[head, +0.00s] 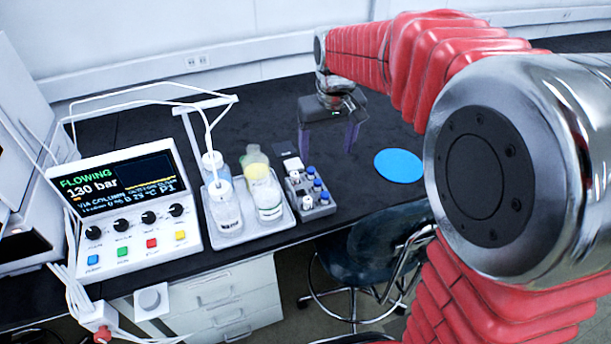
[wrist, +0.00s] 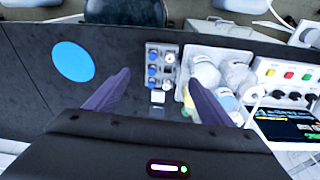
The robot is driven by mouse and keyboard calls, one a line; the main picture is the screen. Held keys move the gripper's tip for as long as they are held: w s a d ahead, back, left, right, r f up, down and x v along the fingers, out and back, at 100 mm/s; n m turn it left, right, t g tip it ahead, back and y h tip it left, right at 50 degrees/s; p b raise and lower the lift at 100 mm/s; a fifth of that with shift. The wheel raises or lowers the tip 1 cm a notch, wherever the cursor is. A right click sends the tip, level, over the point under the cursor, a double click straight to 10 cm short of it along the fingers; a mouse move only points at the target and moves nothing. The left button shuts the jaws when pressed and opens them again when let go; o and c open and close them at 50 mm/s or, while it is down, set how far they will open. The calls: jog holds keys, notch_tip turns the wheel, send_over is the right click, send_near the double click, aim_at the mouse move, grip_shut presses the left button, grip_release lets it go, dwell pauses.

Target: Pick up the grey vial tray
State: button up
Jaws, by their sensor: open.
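The grey vial tray (head: 318,208) sits on the black bench near its front edge. It holds several vials with blue and white caps. In the wrist view the tray (wrist: 153,82) lies ahead of my gripper, between the lines of the two fingers. My gripper (head: 331,140) is open and empty, with two purple fingers pointing down above the bench, behind the tray in the head view. In the wrist view my gripper (wrist: 157,80) shows its fingers spread wide to either side. The fingers look apart from the tray.
A white tray of bottles (head: 236,238) stands close left of the vial tray. A small white-topped block (head: 293,164) sits just behind it. A blue disc (head: 399,165) lies to the right. A pump controller (head: 128,205) with tubing stands left. A chair (head: 372,250) is at the front.

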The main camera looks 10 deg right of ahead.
jog(key=g, duration=0.2)
send_over(316, 181)
notch_tip(316, 181, down, 12)
jog(key=r, duration=0.1)
jog(key=shift+s+a+f+n, duration=0.15)
jog(key=shift+f+n, duration=0.1)
jog(key=shift+n, duration=0.15)
jog(key=shift+f, duration=0.1)
notch_tip(316, 181, down, 8)
jog(key=shift+f, duration=0.25)
jog(key=shift+f, duration=2.6)
jog(key=shift+c, duration=0.4)
